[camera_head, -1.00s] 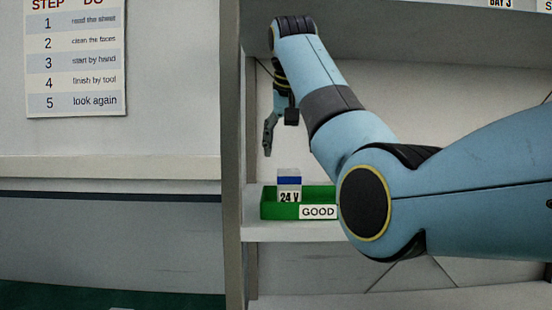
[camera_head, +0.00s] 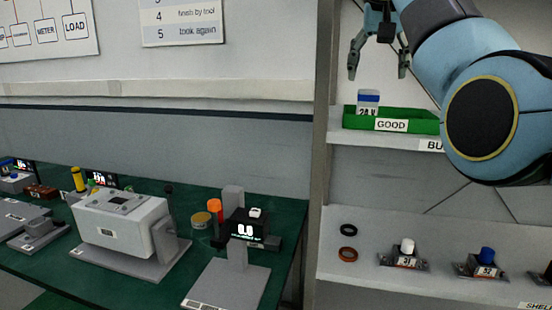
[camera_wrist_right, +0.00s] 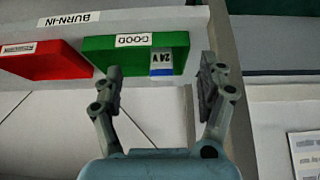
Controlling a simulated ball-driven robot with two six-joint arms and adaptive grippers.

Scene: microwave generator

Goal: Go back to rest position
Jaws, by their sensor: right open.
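My right gripper (camera_head: 378,66) hangs open and empty at the top of the head view, above and in front of the shelf. Below it a green tray labelled GOOD (camera_head: 428,127) holds a small white block with a blue band (camera_head: 368,101), marked 24 V. In the right wrist view the open fingers (camera_wrist_right: 162,78) frame the picture. The tray (camera_wrist_right: 110,62) and block (camera_wrist_right: 162,62) show beyond them, clear of the fingers. My left gripper is not in view.
A red tray (camera_wrist_right: 40,62) stands beside the green one. A lower shelf (camera_head: 345,290) carries rings and small knobbed parts. At left, a green bench (camera_head: 185,200) holds a white box device (camera_head: 125,225) and a meter on a stand (camera_head: 247,228).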

